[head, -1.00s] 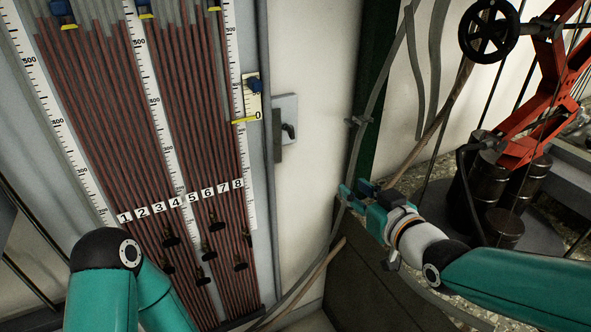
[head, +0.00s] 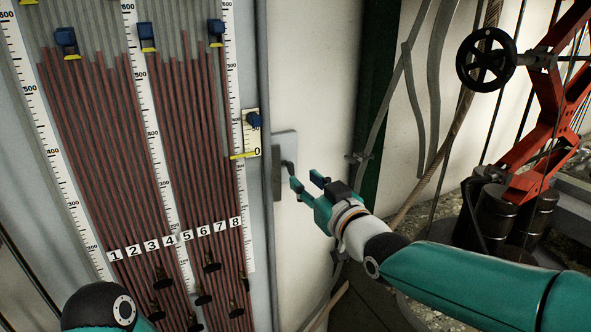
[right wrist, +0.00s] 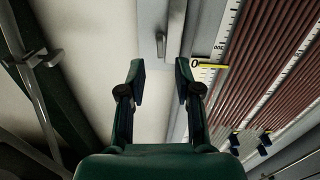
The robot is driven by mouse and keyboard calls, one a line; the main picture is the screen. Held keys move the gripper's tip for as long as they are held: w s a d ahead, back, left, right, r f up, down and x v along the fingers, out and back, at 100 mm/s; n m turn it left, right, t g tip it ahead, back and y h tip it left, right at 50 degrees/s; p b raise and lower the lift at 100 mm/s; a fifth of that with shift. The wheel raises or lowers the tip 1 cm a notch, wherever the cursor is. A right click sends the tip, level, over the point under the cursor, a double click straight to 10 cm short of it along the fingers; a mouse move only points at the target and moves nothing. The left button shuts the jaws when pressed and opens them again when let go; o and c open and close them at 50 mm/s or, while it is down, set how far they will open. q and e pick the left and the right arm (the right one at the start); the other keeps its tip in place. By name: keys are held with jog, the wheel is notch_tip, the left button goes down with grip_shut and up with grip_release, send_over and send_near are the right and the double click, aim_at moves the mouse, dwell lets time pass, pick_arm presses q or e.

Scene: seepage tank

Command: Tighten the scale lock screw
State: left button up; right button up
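A small white scale plate (head: 252,140) marked 0 sits on the right edge of the tube panel, with a yellow pointer (head: 243,156) across it. A blue knob (head: 254,119) on this plate looks like the scale lock screw. My right gripper (head: 306,182) is open and empty, to the right of and below the knob and apart from it. In the right wrist view the open fingers (right wrist: 160,75) face the wall, and the yellow pointer (right wrist: 211,66) shows just right of the right finger. The knob is not clearly seen there. My left gripper is out of view.
A grey door plate with a handle (head: 285,165) lies between the gripper and the scale plate. Several blue clamps (head: 147,37) sit higher on the panel. Grey hoses (head: 383,110) hang behind the gripper. A red frame with a black handwheel (head: 486,59) stands at right.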

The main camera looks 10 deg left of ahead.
aim_at(293, 170)
jog(key=shift+p+x, duration=0.3)
jog(key=shift+x, duration=2.35)
grip_shut()
